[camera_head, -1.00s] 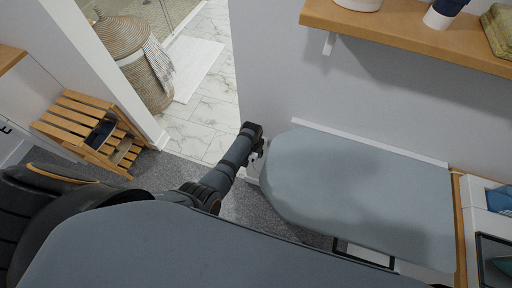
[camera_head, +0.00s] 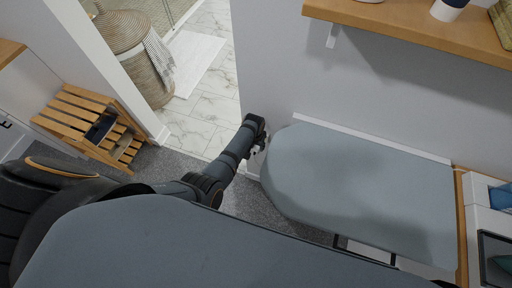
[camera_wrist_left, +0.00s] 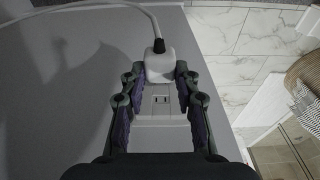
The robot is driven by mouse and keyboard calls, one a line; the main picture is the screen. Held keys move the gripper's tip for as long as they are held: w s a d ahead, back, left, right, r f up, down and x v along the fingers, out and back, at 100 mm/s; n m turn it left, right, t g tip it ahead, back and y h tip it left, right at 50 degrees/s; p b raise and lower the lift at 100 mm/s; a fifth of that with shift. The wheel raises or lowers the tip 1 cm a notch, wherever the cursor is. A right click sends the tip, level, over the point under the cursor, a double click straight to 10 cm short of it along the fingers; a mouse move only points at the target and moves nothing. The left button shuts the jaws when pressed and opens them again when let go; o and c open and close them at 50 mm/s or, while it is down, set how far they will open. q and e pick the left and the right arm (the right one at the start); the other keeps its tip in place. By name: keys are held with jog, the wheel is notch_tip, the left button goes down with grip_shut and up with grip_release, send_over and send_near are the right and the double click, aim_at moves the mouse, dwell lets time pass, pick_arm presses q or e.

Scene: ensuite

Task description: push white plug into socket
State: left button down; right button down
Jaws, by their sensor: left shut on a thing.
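The white plug (camera_wrist_left: 159,66) is at the top middle of the left wrist view, with a black cord collar and a white cord curving up and left. My left gripper (camera_wrist_left: 160,76) is shut on the plug, one finger on each side. A white socket (camera_wrist_left: 160,100) with small slots shows just below the plug, between the fingers. I cannot tell whether the plug's pins touch it. In the head view, my left gripper (camera_head: 258,146) is low by the wall, next to the board's rounded end; the plug is mostly hidden there. My right gripper is not in view.
A grey ironing board (camera_head: 360,185) stands close to the right of my left gripper. Another grey board surface (camera_head: 200,250) fills the front. A wooden shelf (camera_head: 420,28) is above right. A slatted wooden step stool (camera_head: 90,120) and woven basket (camera_head: 135,60) are left.

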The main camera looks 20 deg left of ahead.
pick_arm(q)
jog(key=shift+r+p, duration=0.1)
jog(key=shift+p, duration=0.4)
dwell(1.2)
jog(key=shift+w+b, duration=0.6)
jog(key=shift+w, duration=0.3)
jog(key=shift+w+b, duration=0.6)
jog(key=shift+b, duration=0.2)
jog(key=shift+w+b, duration=0.3)
jog(key=shift+w, duration=0.25)
jog(key=c, duration=0.9)
grip_release()
jog(key=shift+w+r, duration=0.1)
